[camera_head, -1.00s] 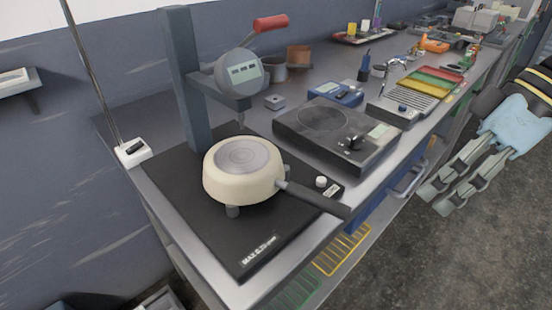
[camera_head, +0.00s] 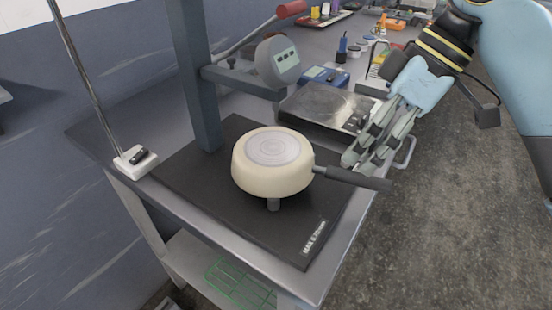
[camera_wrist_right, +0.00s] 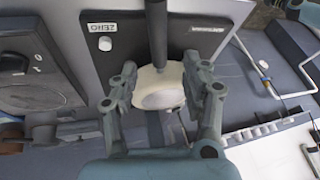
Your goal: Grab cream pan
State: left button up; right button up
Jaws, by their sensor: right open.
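The cream pan (camera_head: 272,165) stands upside down on a support on the black base plate of a dial gauge stand. Its dark handle (camera_head: 352,178) points right, past the plate's edge. My right gripper (camera_head: 361,164) is open and empty just beside and above the handle in the head view. In the wrist view its fingers (camera_wrist_right: 161,76) appear on either side of the pan; the exact gap is unclear. My left gripper is not in view.
The stand's column (camera_head: 197,80) and gauge (camera_head: 277,62) with a red-tipped lever rise behind the pan. A flat device (camera_head: 318,107) lies beyond the base plate (camera_head: 185,170). A white block (camera_head: 136,160) with a rod sits left. Tools crowd the far bench.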

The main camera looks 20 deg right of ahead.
aim_at(344, 170)
jog(key=x, duration=0.5)
jog(key=shift+w+a+f, duration=0.15)
jog(key=shift+f, duration=0.1)
grip_shut()
